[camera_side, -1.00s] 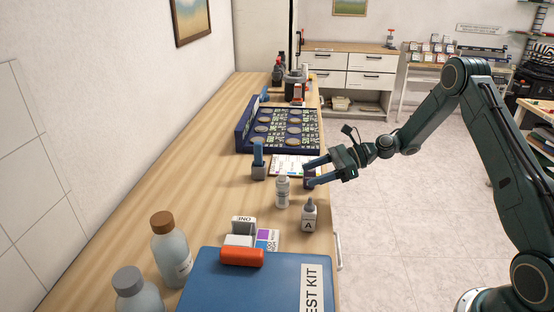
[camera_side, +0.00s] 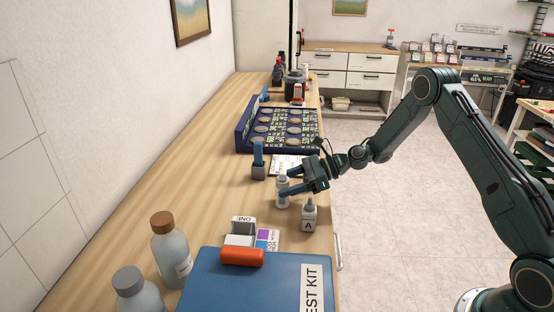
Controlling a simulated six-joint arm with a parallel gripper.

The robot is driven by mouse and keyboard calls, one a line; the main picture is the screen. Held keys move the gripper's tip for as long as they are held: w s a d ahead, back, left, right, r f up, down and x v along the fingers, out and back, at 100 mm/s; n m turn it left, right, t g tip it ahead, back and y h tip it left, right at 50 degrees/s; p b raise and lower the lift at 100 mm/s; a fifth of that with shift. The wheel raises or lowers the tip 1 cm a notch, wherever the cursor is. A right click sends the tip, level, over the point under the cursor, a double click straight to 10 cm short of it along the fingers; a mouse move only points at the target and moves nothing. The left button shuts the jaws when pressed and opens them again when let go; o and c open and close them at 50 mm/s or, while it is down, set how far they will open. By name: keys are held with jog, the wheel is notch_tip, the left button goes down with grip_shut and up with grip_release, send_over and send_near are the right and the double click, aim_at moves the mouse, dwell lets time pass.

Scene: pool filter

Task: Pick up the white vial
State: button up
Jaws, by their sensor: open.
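The white vial (camera_side: 282,203) stands upright on the wooden bench in the side view, near its right edge. My gripper (camera_side: 284,183) reaches in from the right at the vial's upper part. Its jaws are open, with one finger above the other in the picture, and the lower finger crosses in front of the vial. The vial appears to lie between the fingers, but I cannot tell whether either touches it.
A bottle marked A (camera_side: 309,216) stands close to the right. A grey block with a blue piece (camera_side: 258,165) is behind left. A blue test-kit case (camera_side: 230,285), a red cylinder (camera_side: 242,257) and clear bottles (camera_side: 170,250) are nearer. A dark blue case (camera_side: 280,130) lies behind.

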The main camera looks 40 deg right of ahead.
aim_at(277, 186)
jog(key=shift+x, duration=1.7)
jog(key=shift+s+a, duration=0.1)
jog(key=c, duration=1.1)
jog(key=shift+r, duration=0.2)
notch_tip(277, 186, up, 20)
jog(key=shift+f, duration=0.15)
